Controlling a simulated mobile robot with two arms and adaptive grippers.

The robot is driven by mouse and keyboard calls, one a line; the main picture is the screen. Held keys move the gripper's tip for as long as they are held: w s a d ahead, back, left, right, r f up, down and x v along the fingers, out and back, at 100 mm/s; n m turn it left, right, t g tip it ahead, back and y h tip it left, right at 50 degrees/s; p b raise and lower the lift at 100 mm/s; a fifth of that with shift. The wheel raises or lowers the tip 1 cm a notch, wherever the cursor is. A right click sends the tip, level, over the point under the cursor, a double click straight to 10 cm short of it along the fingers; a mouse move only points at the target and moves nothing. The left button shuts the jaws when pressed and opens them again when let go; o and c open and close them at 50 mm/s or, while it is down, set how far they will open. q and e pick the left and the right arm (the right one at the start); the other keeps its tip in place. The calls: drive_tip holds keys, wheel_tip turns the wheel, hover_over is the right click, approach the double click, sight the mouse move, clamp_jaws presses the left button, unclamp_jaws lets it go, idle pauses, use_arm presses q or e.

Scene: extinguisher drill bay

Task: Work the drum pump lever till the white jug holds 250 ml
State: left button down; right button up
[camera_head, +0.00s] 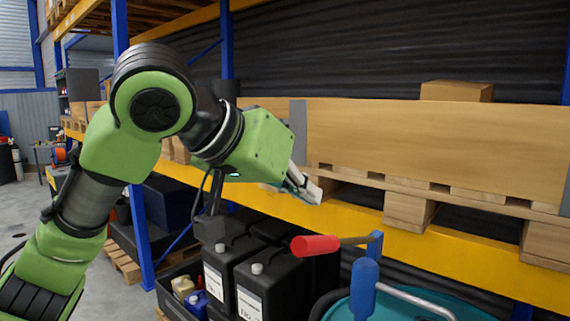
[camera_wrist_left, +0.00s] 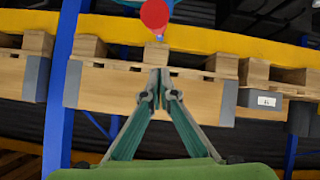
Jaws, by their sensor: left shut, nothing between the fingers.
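The lever's red grip (camera_head: 315,245) sits on a short brass-coloured rod joined to a blue bracket (camera_head: 375,244), at the lower right of the head view. A teal drum top (camera_head: 470,309) shows at the bottom edge. My left gripper (camera_head: 308,188) is shut and empty, above the red grip and apart from it. In the left wrist view the shut fingertips (camera_wrist_left: 160,82) are in the middle, and the red grip (camera_wrist_left: 155,14) shows end-on at the top edge. The white jug and my right gripper are not in view.
A blue upright part (camera_head: 364,287) and a grey tube (camera_head: 415,300) stand near the drum. Black canisters (camera_head: 256,288) are left of the lever. Behind runs a yellow rack beam (camera_head: 460,257) with a pallet and a long wooden box (camera_head: 430,145).

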use_arm(q)
drive_tip(key=f, duration=0.2)
drive_tip(key=f+p, duration=0.1)
drive_tip(key=shift+s+d, duration=0.25)
drive_tip(key=shift+s+a+f, duration=0.15)
drive_tip(key=shift+s+f, duration=0.15)
drive_tip(key=shift+f, duration=0.3)
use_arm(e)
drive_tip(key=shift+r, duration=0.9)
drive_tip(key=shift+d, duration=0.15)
